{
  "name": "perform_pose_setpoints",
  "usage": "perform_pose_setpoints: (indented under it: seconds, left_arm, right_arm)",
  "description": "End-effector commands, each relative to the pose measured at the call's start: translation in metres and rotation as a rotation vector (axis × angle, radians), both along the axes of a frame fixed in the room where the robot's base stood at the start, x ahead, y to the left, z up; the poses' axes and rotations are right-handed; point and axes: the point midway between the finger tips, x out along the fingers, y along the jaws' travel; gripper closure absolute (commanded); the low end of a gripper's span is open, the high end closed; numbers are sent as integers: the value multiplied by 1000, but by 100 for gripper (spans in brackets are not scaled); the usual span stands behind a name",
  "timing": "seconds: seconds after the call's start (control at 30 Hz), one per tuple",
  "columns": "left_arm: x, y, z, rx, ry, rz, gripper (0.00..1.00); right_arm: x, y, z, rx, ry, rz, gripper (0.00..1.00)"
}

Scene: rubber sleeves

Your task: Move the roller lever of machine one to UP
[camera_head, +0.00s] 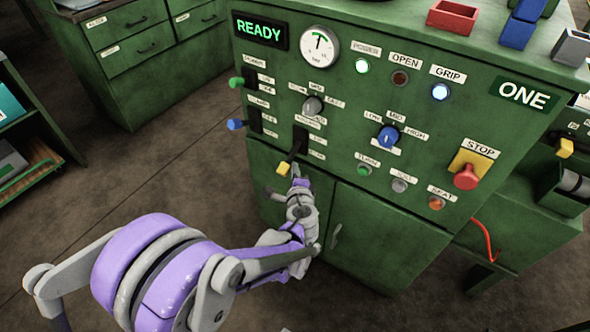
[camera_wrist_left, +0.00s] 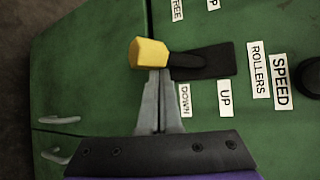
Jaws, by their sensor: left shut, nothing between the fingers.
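Machine one is the green cabinet with the ONE sign (camera_head: 523,93). Its roller lever has a yellow knob (camera_head: 283,169) and a dark slot plate (camera_head: 300,138). The lever hangs low, toward the DOWN label. In the left wrist view the yellow knob (camera_wrist_left: 148,53) lies past the DOWN end (camera_wrist_left: 185,101), away from the UP label (camera_wrist_left: 225,98). My left gripper (camera_head: 296,171) is shut and empty, right beside the knob. In the wrist view its fingertips (camera_wrist_left: 159,73) meet the outline of the knob and shaft; I cannot tell whether they touch. My right gripper is out of view.
A green lever (camera_head: 237,82) and a blue lever (camera_head: 235,124) stick out to the left. A blue rotary knob (camera_head: 388,136) and the red STOP button (camera_head: 466,177) are to the right. Cabinet doors with handles (camera_head: 335,237) lie below. Open floor is to the left.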

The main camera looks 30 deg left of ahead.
Motion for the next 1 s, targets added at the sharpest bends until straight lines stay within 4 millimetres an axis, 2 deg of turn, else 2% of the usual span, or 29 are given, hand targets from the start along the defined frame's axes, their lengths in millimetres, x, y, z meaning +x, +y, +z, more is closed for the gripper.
perform_pose_setpoints:
  seconds: [0.27, 0.47, 1.0]
  left_arm:
    - [-3, 0, 7, 5, 67, 0, 100]
    - [-6, 1, 18, 13, 171, 2, 100]
    - [-7, 1, 53, 48, 616, 2, 100]
  right_arm:
    - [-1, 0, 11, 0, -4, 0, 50]
    - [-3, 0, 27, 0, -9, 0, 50]
    - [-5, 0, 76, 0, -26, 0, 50]
